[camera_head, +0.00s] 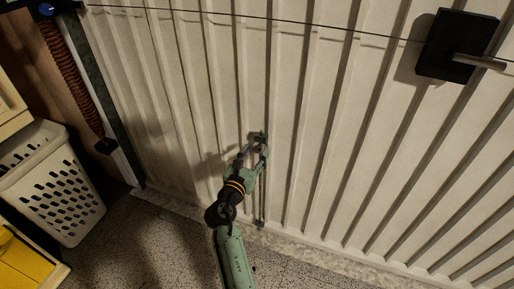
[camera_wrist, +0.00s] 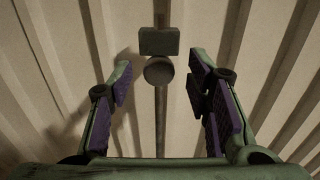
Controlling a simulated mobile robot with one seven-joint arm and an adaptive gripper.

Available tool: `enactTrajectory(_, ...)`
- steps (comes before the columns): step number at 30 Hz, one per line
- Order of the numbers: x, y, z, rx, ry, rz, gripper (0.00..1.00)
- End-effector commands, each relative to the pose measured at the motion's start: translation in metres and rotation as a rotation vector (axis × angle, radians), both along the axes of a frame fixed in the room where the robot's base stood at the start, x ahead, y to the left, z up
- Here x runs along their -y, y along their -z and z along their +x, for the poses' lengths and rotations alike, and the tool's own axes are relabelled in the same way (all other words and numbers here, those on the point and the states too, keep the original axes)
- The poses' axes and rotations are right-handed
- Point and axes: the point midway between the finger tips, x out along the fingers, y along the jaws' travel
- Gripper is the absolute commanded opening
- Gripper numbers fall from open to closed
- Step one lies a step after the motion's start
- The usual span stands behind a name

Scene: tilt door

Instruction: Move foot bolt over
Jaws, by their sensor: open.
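The foot bolt (camera_wrist: 160,115) is a dark metal rod running down the ribbed white door (camera_head: 320,110). In the wrist view its round knob (camera_wrist: 159,70) sits just under a dark block-shaped bracket (camera_wrist: 160,41). In the head view the bolt rod (camera_head: 262,205) shows low on the door, partly hidden by my gripper. My gripper (camera_head: 260,146) is close to the door at the bolt. In the wrist view my gripper (camera_wrist: 159,82) is open, with one purple-padded finger on each side of the knob. Neither finger appears to touch it.
A black plate with a lever handle (camera_head: 455,47) is at the upper right of the door. A white laundry basket (camera_head: 52,185) and a yellow container (camera_head: 22,262) stand at the left. A rusty coiled spring (camera_head: 75,85) runs beside the door frame. Speckled floor (camera_head: 130,245) is clear below the door.

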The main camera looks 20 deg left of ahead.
Motion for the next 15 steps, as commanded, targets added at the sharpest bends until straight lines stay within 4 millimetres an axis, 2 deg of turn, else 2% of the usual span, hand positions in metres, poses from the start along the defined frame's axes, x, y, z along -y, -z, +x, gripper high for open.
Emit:
enactTrajectory(3, 0.000, 0.000, 0.017, -0.001, 0.001, 0.001, 0.45)
enactTrajectory(6, 0.001, -0.001, 0.025, 0.000, 0.000, 0.002, 0.45)
enactTrajectory(15, 0.001, 0.000, 0.029, -0.001, -0.001, 0.002, 0.45)
